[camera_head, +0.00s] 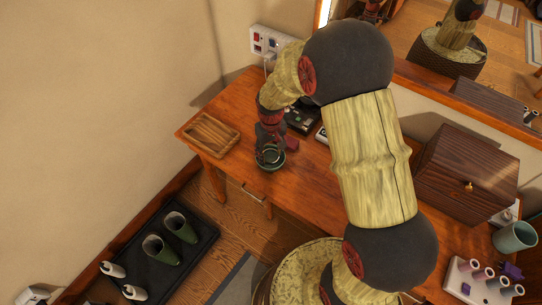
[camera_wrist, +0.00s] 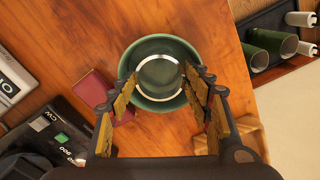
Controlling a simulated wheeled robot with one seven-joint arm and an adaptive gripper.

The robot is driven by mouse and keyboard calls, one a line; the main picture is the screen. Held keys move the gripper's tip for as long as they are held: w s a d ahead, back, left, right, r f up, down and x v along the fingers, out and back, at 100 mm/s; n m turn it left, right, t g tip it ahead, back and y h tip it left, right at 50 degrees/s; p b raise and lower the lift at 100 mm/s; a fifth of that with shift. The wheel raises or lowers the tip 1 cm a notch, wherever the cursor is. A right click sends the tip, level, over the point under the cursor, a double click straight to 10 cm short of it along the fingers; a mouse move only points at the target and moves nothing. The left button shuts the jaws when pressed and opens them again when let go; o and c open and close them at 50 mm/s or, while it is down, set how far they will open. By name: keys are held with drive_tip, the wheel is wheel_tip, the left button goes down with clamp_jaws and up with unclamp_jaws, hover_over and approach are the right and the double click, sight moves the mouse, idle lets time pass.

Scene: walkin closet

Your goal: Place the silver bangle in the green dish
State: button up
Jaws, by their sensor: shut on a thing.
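The green dish (camera_wrist: 126,62) is a small round bowl on the wooden desk; it also shows in the head view (camera_head: 272,168), partly hidden by my gripper. The silver bangle (camera_wrist: 159,56) is a thin, bright ring between my fingers in the wrist view, seen over the dish's inside. My gripper (camera_wrist: 161,85) is shut on the bangle, with its fingers at the ring's left and right sides. In the head view my gripper (camera_head: 270,143) points down at the dish. I cannot tell whether the bangle touches the dish.
A dark red box (camera_wrist: 94,88) lies close beside the dish. A black device (camera_wrist: 60,125) stands near it. A wooden tray (camera_head: 212,133) is at the desk's left end. A dark wooden chest (camera_head: 465,170) stands to the right. Green boots (camera_head: 170,240) are on a floor mat.

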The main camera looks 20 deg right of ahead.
sight(271, 160)
drive_tip(key=shift+s+f, duration=0.5)
drive_tip(key=shift+f, duration=0.3)
drive_tip(key=shift+s+f+b, duration=0.25)
drive_tip(key=shift+f+b, duration=0.05)
drive_tip(key=shift+f, duration=0.25)
drive_tip(key=shift+c, duration=0.2)
drive_tip(key=o, duration=1.1)
drive_tip(key=shift+w+f, duration=0.15)
drive_tip(key=shift+w, duration=0.1)
drive_tip(key=shift+o, duration=0.5)
drive_tip(key=shift+w+r, duration=0.3)
drive_tip(key=shift+r, duration=0.1)
drive_tip(key=shift+c, duration=0.4)
